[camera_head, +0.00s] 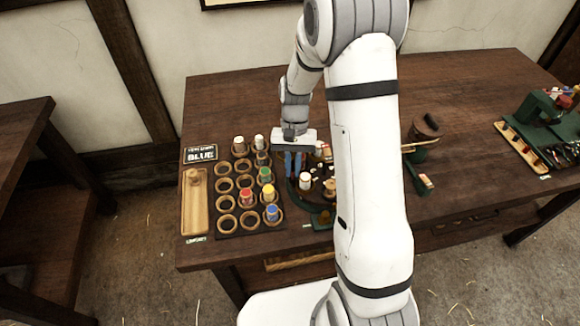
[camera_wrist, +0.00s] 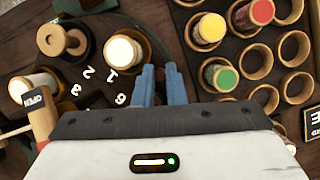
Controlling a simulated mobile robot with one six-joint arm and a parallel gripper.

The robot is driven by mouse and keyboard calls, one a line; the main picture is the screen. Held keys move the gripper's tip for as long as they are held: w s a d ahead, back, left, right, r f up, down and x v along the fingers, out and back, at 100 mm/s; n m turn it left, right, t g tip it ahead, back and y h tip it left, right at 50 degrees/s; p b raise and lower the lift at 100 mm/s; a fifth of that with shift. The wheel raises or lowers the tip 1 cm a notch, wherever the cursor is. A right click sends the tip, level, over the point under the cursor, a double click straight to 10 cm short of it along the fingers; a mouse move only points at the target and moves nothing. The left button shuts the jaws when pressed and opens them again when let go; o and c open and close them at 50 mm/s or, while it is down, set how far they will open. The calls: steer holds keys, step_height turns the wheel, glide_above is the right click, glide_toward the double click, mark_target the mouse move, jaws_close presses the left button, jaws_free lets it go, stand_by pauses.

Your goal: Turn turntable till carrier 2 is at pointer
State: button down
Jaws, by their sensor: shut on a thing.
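The turntable (camera_head: 318,196) is a dark disc on the table, partly hidden behind my arm. In the wrist view the turntable (camera_wrist: 100,88) shows white numbers 1, 2, 3 and 6. A white-topped bobbin (camera_wrist: 123,50) stands by number 1, a bare wooden spool (camera_wrist: 62,39) by 2, and another white-topped bobbin (camera_wrist: 36,84) by 3. My gripper (camera_head: 294,172) reaches down at the turntable's left side. Its blue fingers (camera_wrist: 159,82) are shut beside number 6, apparently on carrier 6; the held part is hidden. I cannot make out the pointer.
A rack (camera_head: 236,226) of wooden cups with coloured bobbins stands close left of the turntable. A green machine (camera_head: 548,118) stands at the far right. The table's back is clear.

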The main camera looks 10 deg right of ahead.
steer(key=c, duration=1.8)
jaws_free()
steer(key=shift+o, duration=0.2)
steer(key=v, duration=0.7)
steer(key=shift+w+r, duration=0.2)
steer(key=shift+r, duration=0.15)
